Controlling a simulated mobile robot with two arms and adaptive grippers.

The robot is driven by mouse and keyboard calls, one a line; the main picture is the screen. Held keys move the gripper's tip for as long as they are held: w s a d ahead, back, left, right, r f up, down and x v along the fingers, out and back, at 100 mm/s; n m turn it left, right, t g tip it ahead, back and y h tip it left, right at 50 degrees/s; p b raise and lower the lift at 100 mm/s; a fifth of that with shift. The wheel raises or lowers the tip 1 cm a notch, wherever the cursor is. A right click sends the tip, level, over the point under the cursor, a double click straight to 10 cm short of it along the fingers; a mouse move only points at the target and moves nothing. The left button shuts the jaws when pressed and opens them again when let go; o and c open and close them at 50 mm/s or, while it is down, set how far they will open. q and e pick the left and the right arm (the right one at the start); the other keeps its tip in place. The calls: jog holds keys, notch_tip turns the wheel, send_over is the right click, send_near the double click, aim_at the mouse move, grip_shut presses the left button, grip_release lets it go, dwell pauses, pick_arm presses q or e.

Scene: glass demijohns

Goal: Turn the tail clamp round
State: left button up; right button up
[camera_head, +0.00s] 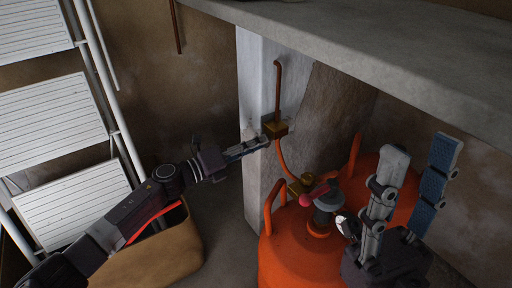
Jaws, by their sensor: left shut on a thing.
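A small brass block (278,129) sits on the pale post, with a copper pipe (278,85) rising from it and an orange hose (283,160) hanging below it. My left gripper (265,141) reaches in from the left and is shut at the lower side of this block, at the hose's top end. The tail clamp itself is too small to make out and is covered by the fingertips. My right gripper (420,150) is open and empty, fingers upward, in front of the orange cylinder.
An orange cylinder (285,255) with handles stands at lower right, with a grey regulator (326,201), a red knob (313,195) and a brass fitting (301,185) on top. A concrete slab (400,65) overhangs it. White slatted shelves (55,115) and a tan basket (165,255) stand left.

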pick_arm(q)
jog(key=shift+f+m, duration=0.15)
jog(key=shift+m, duration=0.45)
jog(key=o, duration=1.2)
jog(key=shift+c, duration=0.2)
jog(key=v, duration=1.2)
